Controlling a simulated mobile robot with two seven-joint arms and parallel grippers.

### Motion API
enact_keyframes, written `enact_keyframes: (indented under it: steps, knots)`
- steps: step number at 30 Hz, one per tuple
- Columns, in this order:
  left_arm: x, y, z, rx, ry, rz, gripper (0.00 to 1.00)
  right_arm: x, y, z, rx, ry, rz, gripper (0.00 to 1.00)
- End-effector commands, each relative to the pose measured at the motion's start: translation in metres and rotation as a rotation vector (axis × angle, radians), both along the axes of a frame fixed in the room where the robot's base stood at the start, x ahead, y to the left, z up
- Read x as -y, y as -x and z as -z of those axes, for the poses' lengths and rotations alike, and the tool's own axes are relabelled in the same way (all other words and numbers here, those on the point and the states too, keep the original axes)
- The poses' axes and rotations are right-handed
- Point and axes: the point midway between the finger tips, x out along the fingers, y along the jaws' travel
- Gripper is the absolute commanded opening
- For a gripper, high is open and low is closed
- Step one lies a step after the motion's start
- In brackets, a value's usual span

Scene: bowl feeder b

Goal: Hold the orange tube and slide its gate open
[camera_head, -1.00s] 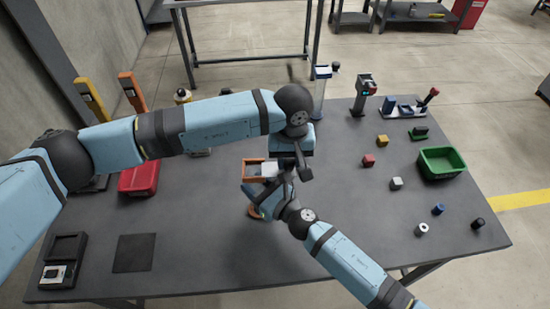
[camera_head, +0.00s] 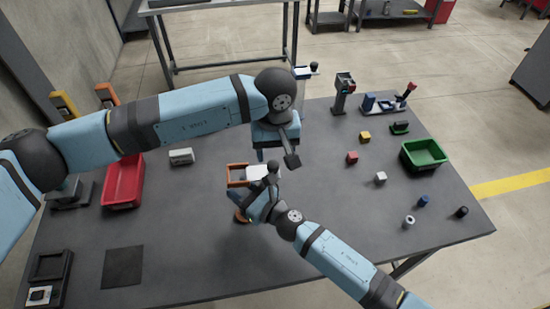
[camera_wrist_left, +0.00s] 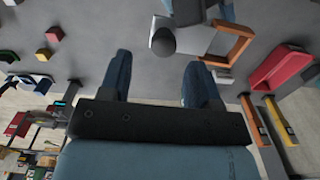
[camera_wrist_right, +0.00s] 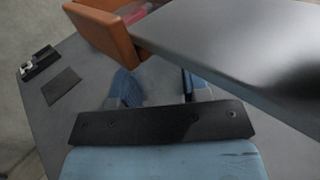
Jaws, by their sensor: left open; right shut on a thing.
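The orange tube (camera_head: 240,217) stands over the table, with an open orange frame (camera_head: 237,168) at its top. A white gate plate (camera_head: 258,172) sits at the frame's right side and carries a dark round knob (camera_head: 273,167). The left wrist view also shows the knob (camera_wrist_left: 163,41) and the frame (camera_wrist_left: 238,47). My left gripper (camera_wrist_left: 158,80) is open and empty, its fingertips near the knob. My right gripper (camera_head: 250,208) is shut on the orange tube, below the frame. In the right wrist view a large dark plate partly hides its fingers (camera_wrist_right: 160,88) and the grip.
A red tray (camera_head: 107,190) lies left, a green bin (camera_head: 408,166) right. Several small blocks, such as a red one (camera_head: 352,158), lie between the tube and the green bin. A dark square mat (camera_head: 123,267) lies at front left. The table's front middle is clear.

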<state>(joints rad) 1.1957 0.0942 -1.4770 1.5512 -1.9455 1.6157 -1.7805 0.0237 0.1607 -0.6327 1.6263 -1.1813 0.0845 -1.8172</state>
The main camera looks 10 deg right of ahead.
Motion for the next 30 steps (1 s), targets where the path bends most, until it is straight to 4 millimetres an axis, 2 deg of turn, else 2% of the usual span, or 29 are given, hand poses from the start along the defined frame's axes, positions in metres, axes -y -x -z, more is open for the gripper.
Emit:
enact_keyframes:
  steps: [1,6,12,17,26,27,30]
  knots:
    - [0.0,-0.001,-0.013,0.005,0.0,0.002,0.57,0.0,0.0,0.0,0.001,0.001,0.001,0.0]
    - [0.0,-0.001,-0.048,0.004,0.0,0.001,0.57,0.001,0.0,0.0,0.001,0.001,0.001,0.0]
    - [0.001,0.0,-0.074,0.002,0.001,0.002,0.57,0.001,0.0,0.0,0.001,0.001,0.001,0.0]
    - [0.001,0.0,-0.081,0.001,0.0,0.002,0.57,0.001,0.0,0.0,0.001,0.001,0.001,0.0]
    - [0.001,0.001,-0.081,0.0,0.0,0.001,0.57,0.001,0.0,0.0,0.001,0.001,0.001,0.0]
    - [0.001,0.001,-0.081,0.0,0.0,0.001,0.57,0.001,0.0,0.0,0.001,0.001,0.001,0.45]
    - [0.001,0.001,-0.081,0.0,0.0,0.001,0.57,0.0,0.0,0.0,0.001,0.001,0.001,0.68]
